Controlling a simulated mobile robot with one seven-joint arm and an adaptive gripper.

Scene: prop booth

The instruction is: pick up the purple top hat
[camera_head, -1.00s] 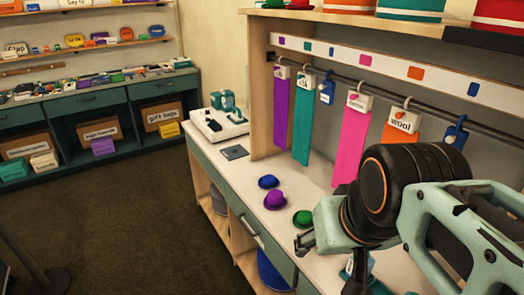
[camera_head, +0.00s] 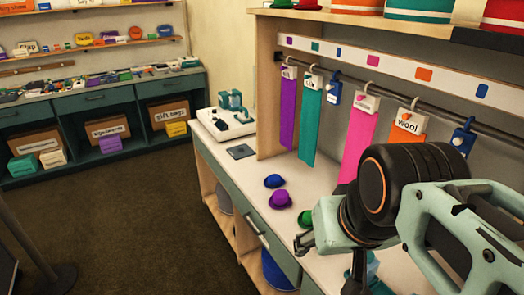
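A small purple hat (camera_head: 280,199) with a rounded crown and a brim sits on the white counter (camera_head: 258,171), left of my arm. It looks more like a bowler than a tall top hat. A blue hat (camera_head: 273,181) lies just behind it. A green hat (camera_head: 305,218) is to its right, partly hidden by my arm. My gripper (camera_head: 304,242) is at the lower middle, nearer the camera than the purple hat and apart from it in the picture. Only part of its fingers shows, so its opening cannot be told. I see nothing held in it.
Scarves, including a purple one (camera_head: 288,112) and a pink one (camera_head: 359,140), hang from a rail above the counter. A white tray with teal items (camera_head: 226,121) stands at the counter's far end. A blue bin (camera_head: 277,272) sits below. Open floor (camera_head: 130,215) lies left.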

